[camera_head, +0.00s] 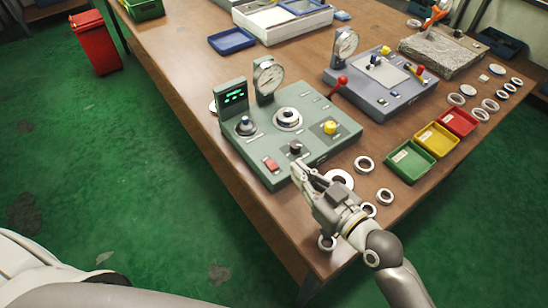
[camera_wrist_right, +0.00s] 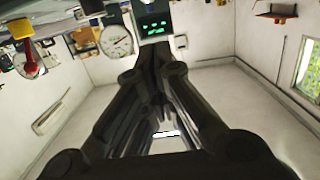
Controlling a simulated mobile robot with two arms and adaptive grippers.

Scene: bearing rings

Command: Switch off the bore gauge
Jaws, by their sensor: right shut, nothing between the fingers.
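A green bench unit (camera_head: 290,128), which looks like the bore gauge, sits near the table's left edge. Its small display (camera_head: 234,95) is lit with green characters; the display also shows lit in the right wrist view (camera_wrist_right: 155,27). My left gripper is not in view.
A blue-grey gauge unit (camera_head: 370,92) with a red lever (camera_head: 338,84) stands behind to the right. Green (camera_head: 410,160), yellow (camera_head: 437,139) and red (camera_head: 458,122) trays stand at the right. Several metal rings (camera_head: 364,164) lie around my right gripper.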

